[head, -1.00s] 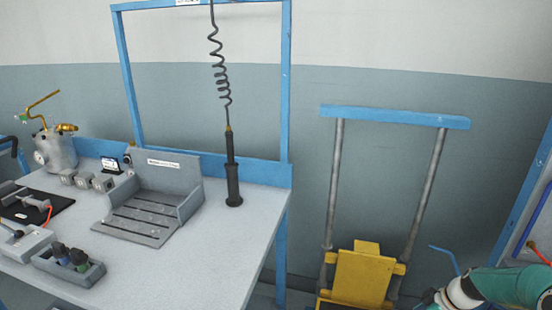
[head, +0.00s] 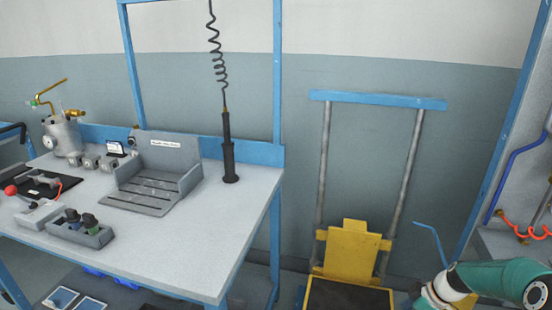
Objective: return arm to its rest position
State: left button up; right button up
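One of my arms (head: 490,283), green and white, shows at the bottom right, in front of the wall and beside the yellow cart. Its gripper is outside the picture or hidden. My other arm and its gripper are not in view. The workbench (head: 210,235) stands on the left, and no arm of mine is over it.
On the bench are a grey slotted fixture (head: 150,190), a grey tray with knobs (head: 80,232), a metal pot (head: 62,138) and a black tool (head: 228,150) hanging on a coiled cord. A yellow cart (head: 350,250) with a blue handle stands right of the bench.

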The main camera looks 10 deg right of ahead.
jog(key=s+a+f+n+g+y+b, duration=0.1)
jog(key=s+a+f+g+b, duration=0.15)
jog(key=a+f+b, duration=0.7)
jog(key=s+a+f+n+g+y+b, duration=0.1)
jog(key=s+a+f+g+b, duration=0.2)
jog(key=a+f, duration=1.1)
jog(key=s+a+f+m+b, duration=0.3)
jog(key=s+a+f, duration=0.2)
jog(key=s, duration=0.2)
jog(key=s+a+f+m+b, duration=0.4)
jog(key=s+a+f, duration=0.15)
jog(key=s, duration=0.25)
notch_tip(320, 180, up, 36)
jog(key=w+m+t+h+p, duration=0.1)
jog(key=m+p, duration=0.4)
jog(key=p, duration=3)
jog(key=shift+w+f+m+t, duration=0.15)
jog(key=shift+w+m+t, duration=0.15)
jog(key=shift+w+t, duration=0.5)
jog(key=shift+s, duration=0.1)
